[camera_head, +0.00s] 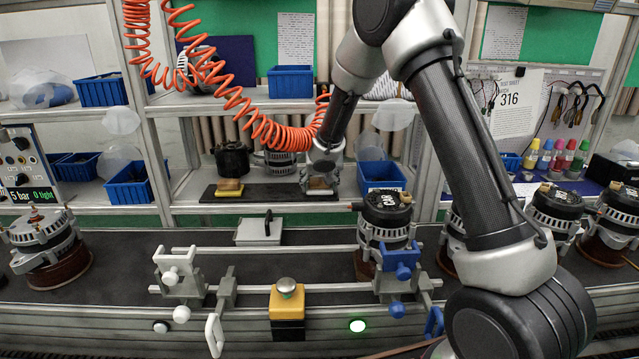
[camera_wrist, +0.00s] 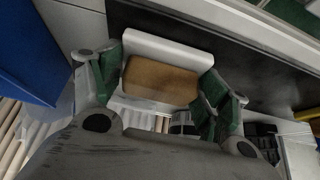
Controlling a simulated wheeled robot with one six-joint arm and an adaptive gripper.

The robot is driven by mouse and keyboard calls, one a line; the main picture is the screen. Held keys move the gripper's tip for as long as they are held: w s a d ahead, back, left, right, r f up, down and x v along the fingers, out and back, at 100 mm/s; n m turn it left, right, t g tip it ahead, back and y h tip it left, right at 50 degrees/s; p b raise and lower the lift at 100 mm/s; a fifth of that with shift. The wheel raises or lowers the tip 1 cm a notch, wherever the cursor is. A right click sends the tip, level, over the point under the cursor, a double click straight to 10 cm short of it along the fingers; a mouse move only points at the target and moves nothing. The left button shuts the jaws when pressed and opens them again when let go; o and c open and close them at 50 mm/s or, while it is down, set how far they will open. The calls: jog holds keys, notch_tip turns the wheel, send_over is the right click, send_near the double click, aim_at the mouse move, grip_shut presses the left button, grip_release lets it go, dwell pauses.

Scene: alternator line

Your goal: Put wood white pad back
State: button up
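The wood white pad, a tan wooden block on a white base, lies between my fingertips in the wrist view (camera_wrist: 160,80). My gripper (camera_wrist: 162,82) has its green-lined fingers against the block's two sides, and they look closed on it. In the head view my gripper (camera_head: 320,178) points down at the right end of a black mat (camera_head: 275,192) on the middle shelf. The pad there is partly hidden by the fingers. I cannot tell whether it touches the mat. A similar wooden pad (camera_head: 229,186) sits at the mat's left end.
A black cylinder (camera_head: 232,158) and a metal alternator part (camera_head: 278,162) stand behind the mat. Blue bins (camera_head: 381,176) (camera_head: 130,184) flank it. An orange coiled hose (camera_head: 262,130) hangs close to my wrist. Alternators (camera_head: 387,215) and clamps (camera_head: 180,272) stand on the conveyor in front.

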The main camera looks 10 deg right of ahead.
jog(key=o, duration=0.5)
jog(key=shift+c, duration=0.2)
jog(key=v, duration=1.2)
jog(key=shift+r, duration=0.25)
jog(key=s+d+r, duration=1)
jog(key=s+d, duration=0.3)
jog(key=s, duration=0.2)
jog(key=s+d+n+g+y, duration=0.1)
jog(key=s+d+n, duration=0.1)
jog(key=s, duration=2.3)
jog(key=shift+d+g, duration=0.3)
jog(key=shift+d, duration=0.25)
jog(key=shift+s, duration=0.1)
